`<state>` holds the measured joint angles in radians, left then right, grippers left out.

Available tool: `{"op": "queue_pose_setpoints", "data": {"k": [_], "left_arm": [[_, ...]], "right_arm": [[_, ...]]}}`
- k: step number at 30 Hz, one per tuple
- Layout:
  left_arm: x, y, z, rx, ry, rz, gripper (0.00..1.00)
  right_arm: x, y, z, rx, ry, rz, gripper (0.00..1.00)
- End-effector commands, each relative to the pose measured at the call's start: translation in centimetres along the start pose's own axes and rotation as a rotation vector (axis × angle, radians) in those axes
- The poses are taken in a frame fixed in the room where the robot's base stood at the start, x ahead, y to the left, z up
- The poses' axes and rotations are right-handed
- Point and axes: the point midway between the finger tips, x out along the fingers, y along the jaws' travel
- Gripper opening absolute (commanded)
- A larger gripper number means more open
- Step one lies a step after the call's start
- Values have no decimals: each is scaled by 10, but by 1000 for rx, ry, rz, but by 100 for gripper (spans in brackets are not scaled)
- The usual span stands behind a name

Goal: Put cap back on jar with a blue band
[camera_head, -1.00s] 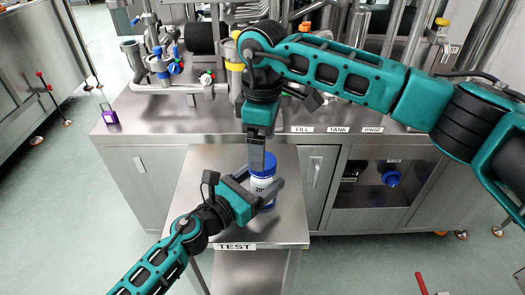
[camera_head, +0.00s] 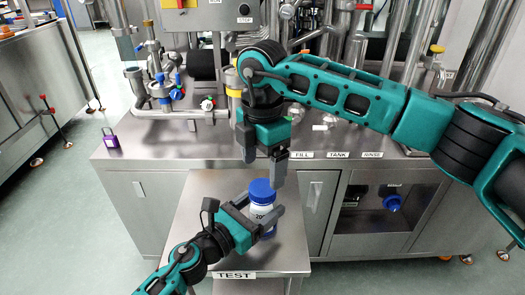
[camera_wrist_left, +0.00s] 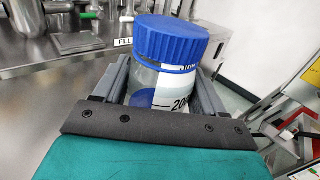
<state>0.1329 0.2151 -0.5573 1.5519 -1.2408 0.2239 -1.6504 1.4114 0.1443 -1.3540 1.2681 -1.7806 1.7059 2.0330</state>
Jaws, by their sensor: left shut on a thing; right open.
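The jar (camera_head: 262,214) is clear with a white label and stands on the small steel table marked TEST. Its blue cap (camera_head: 261,188) sits on the mouth; I cannot tell how tight it is. In the left wrist view the cap (camera_wrist_left: 172,40) covers the top of the jar (camera_wrist_left: 160,88), and a blue patch shows low on the jar's left side. My left gripper (camera_head: 262,208) is shut around the jar's body from the front. My right gripper (camera_head: 263,172) is open just above the cap, its fingers spread, with nothing visible between them.
The steel table (camera_head: 200,215) has free room left and right of the jar. Behind it is a steel bench (camera_head: 140,150) with pipes, valves and FILL, TANK and RINSE labels. A purple padlock-like item (camera_head: 111,138) is at the bench's left end.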

Motion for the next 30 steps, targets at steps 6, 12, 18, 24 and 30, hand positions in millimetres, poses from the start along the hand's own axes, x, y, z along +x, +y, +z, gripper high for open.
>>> {"op": "queue_pose_setpoints", "data": {"k": [6,12,18,24,30], "left_arm": [[0,0,0,0,1,0,0],[0,0,0,0,1,0,0],[0,0,0,0,0,0,0],[0,0,0,0,0,0,0],[0,0,0,0,0,0,0]], "right_arm": [[-3,0,0,-414,-1,0,85],[-6,0,0,-794,-1,0,85],[-8,0,0,-1174,-1,0,85],[-11,0,0,-1554,-1,0,85],[-14,0,0,-1935,-1,0,85]]}}
